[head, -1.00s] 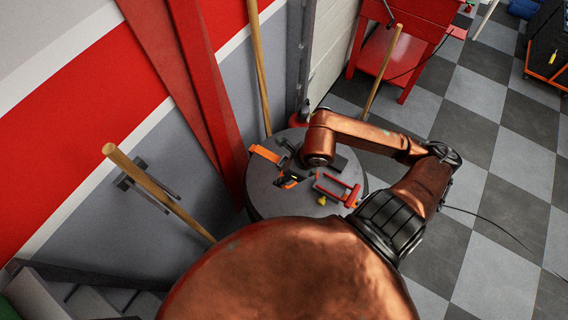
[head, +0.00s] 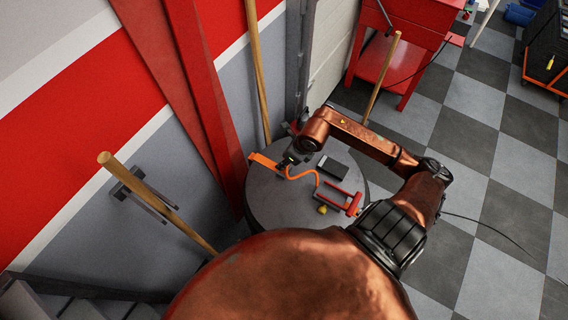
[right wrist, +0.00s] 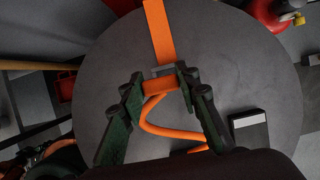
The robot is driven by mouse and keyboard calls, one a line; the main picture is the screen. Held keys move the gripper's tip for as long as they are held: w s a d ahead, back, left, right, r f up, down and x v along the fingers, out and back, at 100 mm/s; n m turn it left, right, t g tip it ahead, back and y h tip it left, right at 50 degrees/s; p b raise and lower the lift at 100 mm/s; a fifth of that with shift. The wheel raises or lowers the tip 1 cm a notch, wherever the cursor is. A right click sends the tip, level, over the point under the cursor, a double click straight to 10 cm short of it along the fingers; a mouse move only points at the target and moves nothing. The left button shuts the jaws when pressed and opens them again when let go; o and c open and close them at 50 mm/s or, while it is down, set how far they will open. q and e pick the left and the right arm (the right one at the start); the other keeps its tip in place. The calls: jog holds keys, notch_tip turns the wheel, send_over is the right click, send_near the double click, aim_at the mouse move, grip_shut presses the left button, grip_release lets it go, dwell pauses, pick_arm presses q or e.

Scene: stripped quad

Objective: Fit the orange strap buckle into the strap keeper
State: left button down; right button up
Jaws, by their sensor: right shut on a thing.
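The orange strap (head: 263,160) lies flat at the far left of the round grey table; it also shows in the right wrist view (right wrist: 158,32). A grey strap keeper (right wrist: 164,70) sits at its near end. My right gripper (head: 284,161) is shut on the orange buckle (right wrist: 154,86), right at the keeper in the right wrist view (right wrist: 160,76). An orange cord (head: 316,176) curves back from the buckle. The buckle is at the keeper's near side; I cannot tell whether its tip is inside. My left gripper is out of view.
A red clamp-like frame (head: 341,196), a small yellow piece (head: 322,209) and a dark box (head: 333,167) stand on the round table (head: 275,205). A red fire extinguisher (right wrist: 272,14) is beyond the far edge. Wooden poles (head: 259,75) lean near the wall.

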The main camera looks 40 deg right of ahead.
jog(key=shift+w+d+f, duration=0.35)
jog(key=shift+w+f, duration=0.1)
jog(key=shift+f, duration=0.25)
notch_tip(320, 180, down, 3)
jog(key=shift+d+f+b, duration=0.1)
jog(key=shift+f+b, duration=0.05)
jog(key=shift+b, duration=0.15)
jog(key=o, duration=1.2)
jog(key=p+v, duration=0.1)
jog(key=v, duration=1.1)
jog(key=shift+p, duration=0.35)
